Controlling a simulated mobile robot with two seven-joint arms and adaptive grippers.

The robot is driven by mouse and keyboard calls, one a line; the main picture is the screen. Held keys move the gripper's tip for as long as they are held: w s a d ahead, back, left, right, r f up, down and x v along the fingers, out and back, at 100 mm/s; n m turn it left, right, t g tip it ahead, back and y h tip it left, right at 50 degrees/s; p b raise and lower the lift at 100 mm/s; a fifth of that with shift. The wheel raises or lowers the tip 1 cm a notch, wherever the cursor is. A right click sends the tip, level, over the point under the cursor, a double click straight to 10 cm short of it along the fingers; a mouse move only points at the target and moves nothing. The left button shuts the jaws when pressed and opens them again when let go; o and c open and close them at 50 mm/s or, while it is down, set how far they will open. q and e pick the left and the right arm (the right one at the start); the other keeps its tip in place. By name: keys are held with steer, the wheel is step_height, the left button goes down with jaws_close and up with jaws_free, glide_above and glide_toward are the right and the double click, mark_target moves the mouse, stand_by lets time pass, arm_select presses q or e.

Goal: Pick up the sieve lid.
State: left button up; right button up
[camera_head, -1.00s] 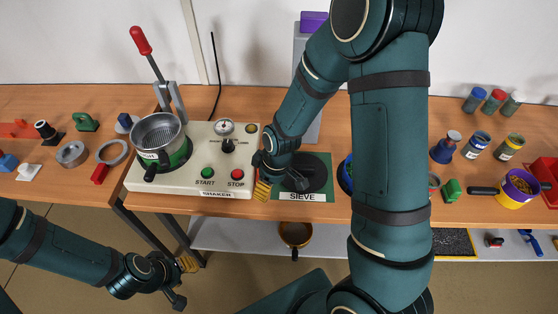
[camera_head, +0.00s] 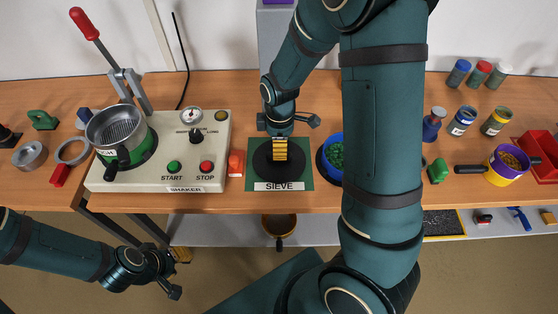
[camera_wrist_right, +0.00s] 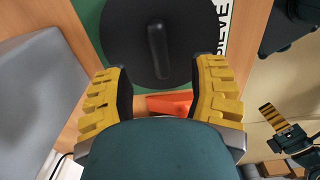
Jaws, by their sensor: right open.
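The sieve lid (camera_head: 262,165) is a black disc lying flat on the green mat marked SIEVE (camera_head: 304,180). In the right wrist view the lid (camera_wrist_right: 195,25) shows a raised bar handle (camera_wrist_right: 158,50) in its middle. My right gripper (camera_head: 280,150) is over the lid in the head view. In the wrist view its yellow fingers (camera_wrist_right: 164,92) are spread and empty, with the handle ahead of the gap between them. The metal sieve (camera_head: 115,128) sits on the shaker at left. My left gripper (camera_head: 177,273) is low in front of the table, its opening unclear.
The shaker (camera_head: 205,140) with its red-knobbed lever stands left of the mat. An orange object (camera_head: 236,163) lies between them. A blue bowl of green stuff (camera_head: 329,165) is close to the mat's right side. My right arm hides part of the table beyond it.

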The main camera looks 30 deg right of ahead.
step_height(320, 180, down, 5)
steer(key=shift+w+f+b, duration=0.1)
steer(key=shift+f+b, duration=0.1)
steer(key=shift+b, duration=0.75)
steer(key=shift+r, duration=0.1)
jaws_close()
